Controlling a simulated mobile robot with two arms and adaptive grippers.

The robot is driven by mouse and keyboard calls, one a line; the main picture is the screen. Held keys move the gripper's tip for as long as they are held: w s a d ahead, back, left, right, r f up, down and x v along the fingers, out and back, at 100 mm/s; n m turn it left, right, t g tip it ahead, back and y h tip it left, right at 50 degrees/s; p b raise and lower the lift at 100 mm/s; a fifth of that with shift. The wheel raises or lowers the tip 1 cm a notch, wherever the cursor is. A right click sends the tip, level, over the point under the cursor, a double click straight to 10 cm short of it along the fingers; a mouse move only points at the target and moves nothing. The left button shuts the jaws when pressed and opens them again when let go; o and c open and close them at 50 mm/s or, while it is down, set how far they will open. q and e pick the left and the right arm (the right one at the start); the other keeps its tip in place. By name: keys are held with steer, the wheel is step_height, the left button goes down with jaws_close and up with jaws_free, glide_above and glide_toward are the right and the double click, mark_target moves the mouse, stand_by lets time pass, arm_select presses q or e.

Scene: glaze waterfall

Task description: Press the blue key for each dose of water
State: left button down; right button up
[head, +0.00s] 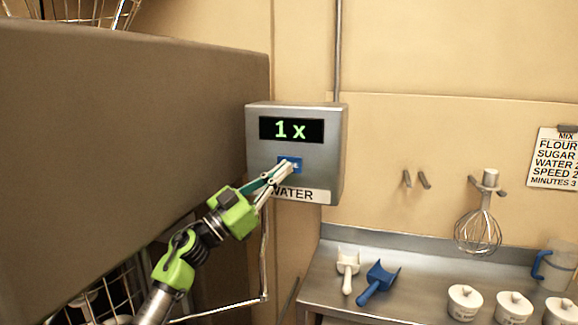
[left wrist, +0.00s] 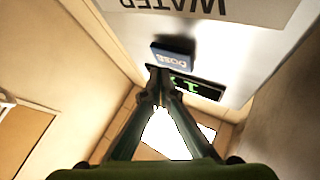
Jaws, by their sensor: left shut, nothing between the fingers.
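The grey metal water box (head: 257,150) is mounted on the wall, with a "WATER" label below and a lit display (head: 291,130) reading "1 x" in green. The blue key (head: 297,162) sits between display and label, partly hidden by my fingers. My left gripper (head: 287,170) is shut and empty, its tips at the key in the head view. In the left wrist view the picture is upside down; the key marked "DOSE" (left wrist: 172,56) is just beyond the fingertips (left wrist: 159,72). I cannot tell whether they touch it. My right gripper is in neither view.
A large brown panel (head: 130,150) fills the left. A steel counter (head: 330,262) at lower right holds a white scoop (head: 347,268), a blue scoop (head: 378,281), lidded white pots and a jug. A whisk (head: 478,229) hangs above. A recipe card (head: 553,158) is partly cut off.

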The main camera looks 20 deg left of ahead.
arm_select(q)
steer(key=shift+w, duration=0.1)
stand_by(0.4)
steer(key=shift+w, duration=0.3)
steer(key=shift+w, duration=0.55)
stand_by(0.6)
stand_by(0.4)
steer(key=shift+s+p, duration=0.95)
